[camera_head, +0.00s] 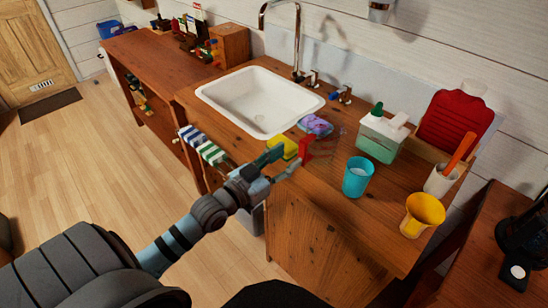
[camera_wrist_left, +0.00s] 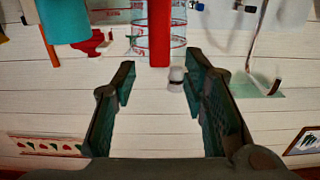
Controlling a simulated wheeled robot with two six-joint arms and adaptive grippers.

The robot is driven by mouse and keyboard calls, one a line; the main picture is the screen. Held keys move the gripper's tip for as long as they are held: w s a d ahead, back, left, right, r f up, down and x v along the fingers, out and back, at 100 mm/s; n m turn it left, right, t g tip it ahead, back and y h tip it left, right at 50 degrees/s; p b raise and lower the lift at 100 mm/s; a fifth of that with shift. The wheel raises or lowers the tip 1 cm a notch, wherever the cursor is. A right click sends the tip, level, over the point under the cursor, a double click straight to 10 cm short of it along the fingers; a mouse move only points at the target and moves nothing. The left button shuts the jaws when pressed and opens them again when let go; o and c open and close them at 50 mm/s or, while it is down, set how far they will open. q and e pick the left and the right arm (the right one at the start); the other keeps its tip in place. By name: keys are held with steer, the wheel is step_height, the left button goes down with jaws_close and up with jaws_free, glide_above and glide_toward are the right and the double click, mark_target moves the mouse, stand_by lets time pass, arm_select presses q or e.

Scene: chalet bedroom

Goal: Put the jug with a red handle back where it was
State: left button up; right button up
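The jug (camera_head: 326,142) is clear with faint red bands and a red handle (camera_head: 305,149). It stands on the wooden counter (camera_head: 330,232), between the yellow sponge and the turquoise cup. My left gripper (camera_head: 287,158) is open and empty, with its fingers pointing at the handle. In the left wrist view, which is upside down, the red handle (camera_wrist_left: 159,35) shows just past the open fingertips (camera_wrist_left: 160,72), about centred between them. The banded glass (camera_wrist_left: 178,28) is behind it. The handle appears apart from both fingers. My right gripper is not in view.
A turquoise cup (camera_head: 357,178) stands close to the jug's right, with a yellow cup (camera_head: 422,214) farther right. A yellow sponge (camera_head: 283,148) and purple sponge (camera_head: 315,125) lie nearby. The sink (camera_head: 262,132) and soap bottle (camera_head: 382,138) are behind. The front counter is clear.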

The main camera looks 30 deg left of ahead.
arm_select(q)
steer(key=s, duration=0.1)
steer(key=s+p, duration=0.1)
steer(key=s, duration=0.1)
steer(key=s+p, duration=0.1)
steer(key=shift+s+a+r, duration=0.15)
steer(key=shift+s+a, duration=0.1)
steer(key=shift+a, duration=0.15)
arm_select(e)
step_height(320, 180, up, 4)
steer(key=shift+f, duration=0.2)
arm_select(q)
steer(key=s+a+f+n+g+y, duration=0.1)
steer(key=s+a+f+g+y, duration=0.2)
steer(key=f, duration=0.7)
steer(key=s+a+f+n+g, duration=0.1)
steer(key=s+f+g, duration=0.3)
steer(key=f, duration=0.7)
steer(key=s+a+f+g+y, duration=0.15)
steer(key=s+f, duration=0.35)
steer(key=f, duration=0.5)
steer(key=s+d+f+g, duration=0.3)
steer(key=s+f, duration=0.4)
steer(key=s, duration=0.5)
steer(key=s+d+f+g, duration=0.4)
steer(key=s+f, duration=0.4)
steer(key=s, duration=0.5)
steer(key=shift+g, duration=0.45)
